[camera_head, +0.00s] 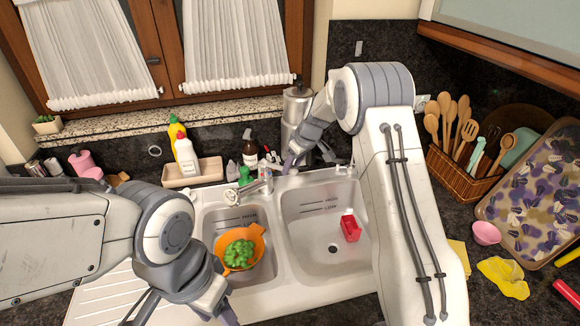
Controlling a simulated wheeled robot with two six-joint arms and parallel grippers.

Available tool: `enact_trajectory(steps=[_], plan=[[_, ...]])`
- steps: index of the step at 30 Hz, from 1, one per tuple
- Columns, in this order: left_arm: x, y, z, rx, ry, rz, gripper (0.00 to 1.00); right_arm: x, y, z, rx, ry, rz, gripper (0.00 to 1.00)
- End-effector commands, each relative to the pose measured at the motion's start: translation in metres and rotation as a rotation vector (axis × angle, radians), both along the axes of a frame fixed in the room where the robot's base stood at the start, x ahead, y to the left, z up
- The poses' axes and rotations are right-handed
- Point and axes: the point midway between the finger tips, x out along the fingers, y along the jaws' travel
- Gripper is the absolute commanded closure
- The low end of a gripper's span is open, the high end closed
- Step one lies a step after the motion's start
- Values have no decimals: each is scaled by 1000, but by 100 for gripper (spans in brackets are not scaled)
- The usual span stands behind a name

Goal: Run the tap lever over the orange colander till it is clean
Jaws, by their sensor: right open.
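The orange colander (257,236) sits in the left basin of the sink, with a heap of green food (239,252) in it. The tap (262,184) stands at the back of the sink, behind the colander; I cannot clearly make out its lever or any water. My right gripper (296,161) is open and empty, right of the tap at the sink's back edge, apart from the colander. My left gripper (226,318) is at the bottom edge, in front of the colander; its fingers are partly cut off and hidden by its wrist, so its opening is unclear.
A red holder (350,228) lies in the right basin (317,250). Behind the sink stand a metal canister (296,110), a brown bottle (249,148) and a tray (208,172) with bottles. A utensil basket (459,174), pink bowl (486,233) and yellow cloth (503,277) are at right.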

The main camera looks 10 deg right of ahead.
Motion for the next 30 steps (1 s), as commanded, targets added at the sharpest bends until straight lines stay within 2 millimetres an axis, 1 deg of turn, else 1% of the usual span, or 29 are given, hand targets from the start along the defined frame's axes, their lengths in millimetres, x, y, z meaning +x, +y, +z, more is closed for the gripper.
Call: enact_trajectory(steps=[1, 7, 11, 17, 18, 20, 21, 22, 30], plan=[[0, 0, 7, 0, 0, -1, 50, 2, 2, -6, -1, 4, 1, 45], [0, 0, 14, 0, 0, -2, 50, 9, 7, -27, 0, 1, 0, 45], [0, 0, 14, 0, 0, -2, 50, 11, 7, -31, -1, -2, 1, 45], [0, 0, 14, 0, 0, -2, 50, 11, 7, -32, -1, -2, 1, 45], [0, 0, 14, 0, 0, -2, 50, 11, 7, -32, -1, -2, 1, 53], [0, 0, 14, 0, 0, -2, 50, 11, 7, -32, -1, -1, 1, 76], [0, 0, 14, 0, 0, -2, 50, 11, 7, -32, -1, -1, 1, 91], [0, 0, 14, 0, 0, -2, 50, 11, 7, -31, -1, 0, 0, 100], [0, 0, 14, 0, 0, -2, 50, 11, 7, -31, -1, 0, 0, 100]])
